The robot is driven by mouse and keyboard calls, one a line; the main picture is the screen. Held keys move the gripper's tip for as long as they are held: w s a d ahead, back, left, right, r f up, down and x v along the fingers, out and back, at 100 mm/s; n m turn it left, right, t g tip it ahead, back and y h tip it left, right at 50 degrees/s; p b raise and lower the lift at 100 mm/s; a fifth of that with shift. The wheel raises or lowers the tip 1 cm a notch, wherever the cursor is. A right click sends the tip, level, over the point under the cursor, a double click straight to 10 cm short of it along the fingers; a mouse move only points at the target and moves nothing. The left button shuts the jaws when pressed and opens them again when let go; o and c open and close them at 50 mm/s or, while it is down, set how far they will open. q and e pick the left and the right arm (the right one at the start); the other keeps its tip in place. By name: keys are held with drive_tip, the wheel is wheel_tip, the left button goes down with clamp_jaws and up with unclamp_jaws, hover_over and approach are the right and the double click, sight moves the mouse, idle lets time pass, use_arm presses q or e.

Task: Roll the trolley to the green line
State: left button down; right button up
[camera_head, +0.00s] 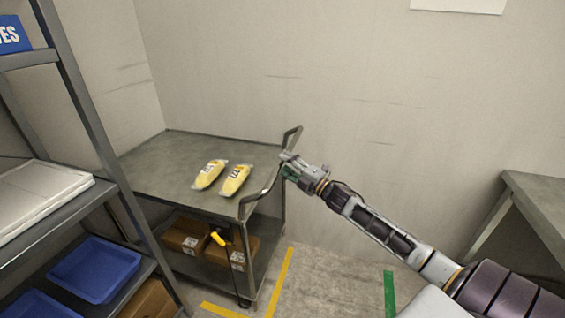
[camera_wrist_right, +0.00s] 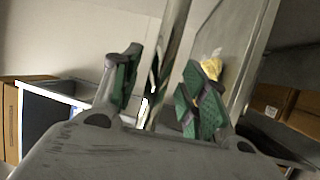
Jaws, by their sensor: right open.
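The grey metal trolley (camera_head: 150,172) stands against the back wall at the left, its push handle (camera_head: 262,190) on its right side. Two yellow bags (camera_head: 209,174) (camera_head: 235,180) lie on its top. The green line (camera_head: 389,292) is on the floor to the right of the trolley. My right gripper (camera_head: 288,166) is at the handle. In the right wrist view its green-padded fingers (camera_wrist_right: 158,92) are apart, with the handle bar (camera_wrist_right: 172,50) running between them. Whether a pad touches the bar I cannot tell. My left gripper is out of view.
Cardboard boxes (camera_head: 187,236) sit on the trolley's lower shelf. Yellow floor tape (camera_head: 281,281) runs beside the trolley. A rack (camera_head: 84,100) with blue trays (camera_head: 95,269) stands at left, a grey table (camera_head: 540,200) at right. The floor between trolley and green line looks clear.

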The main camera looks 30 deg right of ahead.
drive_tip(key=shift+x, duration=0.95)
clamp_jaws()
